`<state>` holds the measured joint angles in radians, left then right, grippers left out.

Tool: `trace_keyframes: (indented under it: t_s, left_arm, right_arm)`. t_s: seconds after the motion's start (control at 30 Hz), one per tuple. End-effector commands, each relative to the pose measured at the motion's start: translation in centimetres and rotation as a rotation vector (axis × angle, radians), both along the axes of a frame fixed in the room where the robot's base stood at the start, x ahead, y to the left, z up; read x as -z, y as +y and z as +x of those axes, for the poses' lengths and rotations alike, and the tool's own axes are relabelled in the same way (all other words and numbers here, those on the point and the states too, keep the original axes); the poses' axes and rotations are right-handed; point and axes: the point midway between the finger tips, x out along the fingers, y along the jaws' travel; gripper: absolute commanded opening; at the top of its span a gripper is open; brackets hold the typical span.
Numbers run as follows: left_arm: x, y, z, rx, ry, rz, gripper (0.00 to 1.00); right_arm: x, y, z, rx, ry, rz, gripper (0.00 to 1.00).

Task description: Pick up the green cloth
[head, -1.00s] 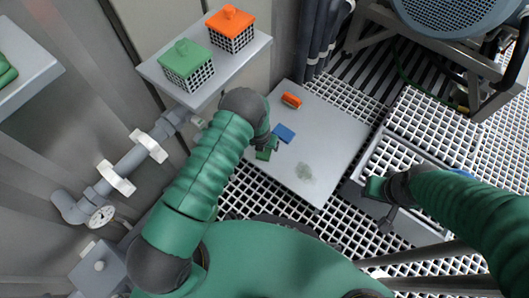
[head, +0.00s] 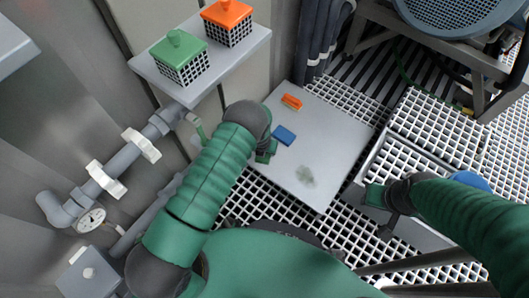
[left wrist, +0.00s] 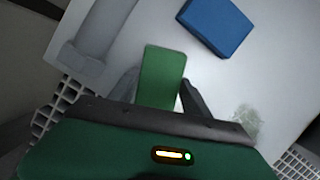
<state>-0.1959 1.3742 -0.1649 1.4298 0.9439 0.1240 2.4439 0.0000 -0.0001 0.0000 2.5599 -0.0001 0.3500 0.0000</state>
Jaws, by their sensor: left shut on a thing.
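The green cloth (left wrist: 163,75) shows as a flat green rectangle between the two dark fingers of my left gripper (left wrist: 160,92) in the left wrist view. The fingers are shut on it. In the head view my left gripper (head: 267,152) is at the left edge of the light grey board (head: 325,140), and its own green parts and the arm make the cloth hard to pick out. I cannot tell how far the cloth is above the board. My right gripper (head: 377,197) is over the grating at the right, seemingly empty; its opening is unclear.
A blue block-like cloth (head: 284,135) and an orange item (head: 291,102) lie on the board, with a greenish smudge (head: 305,176). A green-lidded basket (head: 180,60) and an orange-lidded basket (head: 228,22) stand on a shelf (head: 212,82). A grated bin (head: 400,160) stands right.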

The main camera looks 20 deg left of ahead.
Motion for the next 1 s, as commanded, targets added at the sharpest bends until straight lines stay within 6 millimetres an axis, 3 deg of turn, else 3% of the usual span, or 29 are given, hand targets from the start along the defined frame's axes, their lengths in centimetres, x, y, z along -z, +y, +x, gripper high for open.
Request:
trace_keyframes:
  t_s: [0.1, 0.33, 0.47, 0.7, 0.8, 1.0]
  left_arm:
    - [0.0, 0.0, 0.0, 0.0, 0.0, 0.0, 0.1]
    - [-0.7, 0.0, 0.0, 0.0, -0.001, 0.0, 0.1]
    - [-3.1, 0.0, 0.1, -0.002, -0.001, 0.0, 0.1]
    - [-9.0, 0.0, 0.0, 0.0, -0.001, 0.0, 0.1]
    - [-10.1, 0.0, 0.0, 0.0, -0.001, 0.0, 0.1]
    - [-10.0, 0.0, 0.0, 0.0, 0.0, 0.0, 0.1]
  right_arm:
    - [0.0, 0.0, 0.0, 0.0, 0.0, 0.0, 0.36]
    - [-0.5, 0.0, 0.0, 0.0, 0.0, 0.0, 0.36]
    - [-2.3, 0.0, 0.0, 0.0, 0.0, 0.0, 0.36]
    - [-6.2, 0.0, 0.0, 0.0, 0.0, 0.0, 0.36]
    - [-6.8, 0.0, 0.0, 0.0, 0.0, 0.0, 0.36]
    - [-6.5, 0.0, 0.0, 0.0, 0.0, 0.0, 0.36]
